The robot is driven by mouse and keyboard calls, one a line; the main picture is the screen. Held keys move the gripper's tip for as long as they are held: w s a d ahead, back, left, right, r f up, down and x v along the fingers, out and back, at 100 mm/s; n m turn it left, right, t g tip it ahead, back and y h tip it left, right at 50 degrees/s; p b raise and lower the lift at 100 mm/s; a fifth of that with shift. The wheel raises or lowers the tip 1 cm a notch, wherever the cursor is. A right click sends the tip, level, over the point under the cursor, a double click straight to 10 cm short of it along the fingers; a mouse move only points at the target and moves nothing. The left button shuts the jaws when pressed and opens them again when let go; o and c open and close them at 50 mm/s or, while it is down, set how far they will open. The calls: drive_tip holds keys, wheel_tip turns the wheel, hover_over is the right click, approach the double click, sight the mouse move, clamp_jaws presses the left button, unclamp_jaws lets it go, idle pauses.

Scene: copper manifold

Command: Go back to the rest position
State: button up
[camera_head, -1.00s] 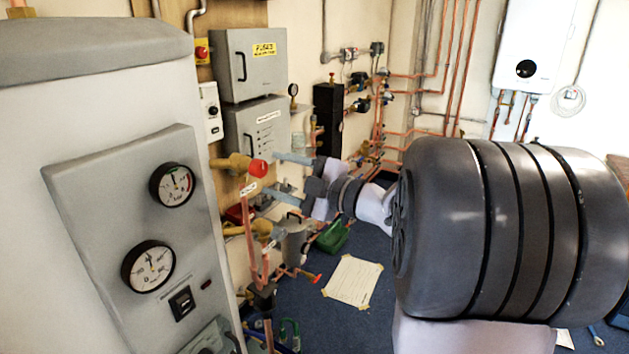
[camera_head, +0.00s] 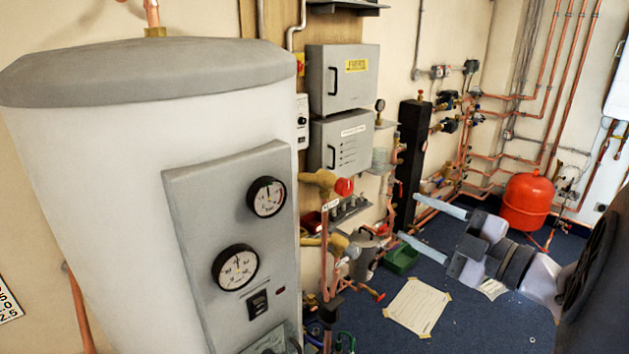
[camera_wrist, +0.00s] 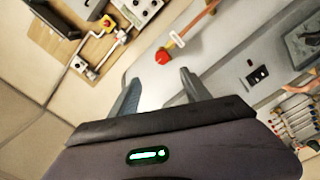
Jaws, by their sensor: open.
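My gripper (camera_head: 407,216) is open, its two pale blue-grey fingers apart and pointing left in the head view. Nothing shows between them. It is to the right of the brass valve (camera_head: 318,180) with the round red knob (camera_head: 344,187), clear of it in the picture. The wrist view also shows the open fingers of my gripper (camera_wrist: 158,82). There the red knob (camera_wrist: 162,56) appears beyond the gap between the fingertips, apart from them.
A white cylinder (camera_head: 110,200) with a gauge panel (camera_head: 225,240) stands at left. Grey boxes (camera_head: 341,78) and copper pipes line the wall. A red vessel (camera_head: 527,202), a green box (camera_head: 401,261) and a taped paper (camera_head: 418,307) are on the floor.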

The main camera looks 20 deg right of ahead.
drive_tip(key=w+r+m+h+b, duration=0.2)
drive_tip(key=w+r+m+h, duration=0.2)
drive_tip(key=w+m+h, duration=0.45)
drive_tip(key=s+a+f+m+g+y+b, duration=0.1)
drive_tip(key=s+a+f+m+g+y, duration=0.1)
drive_tip(key=s+a+f+m+g, duration=0.3)
drive_tip(key=s+a+f+m+g+y+b, duration=0.1)
drive_tip(key=s+a+f+m+g, duration=0.5)
drive_tip(key=s+a+f, duration=0.8)
drive_tip(key=s+a+y, duration=0.1)
drive_tip(key=s+a, duration=0.1)
drive_tip(key=a, duration=0.6)
drive_tip(key=shift+s+y, duration=0.3)
drive_tip(key=shift+y, duration=0.05)
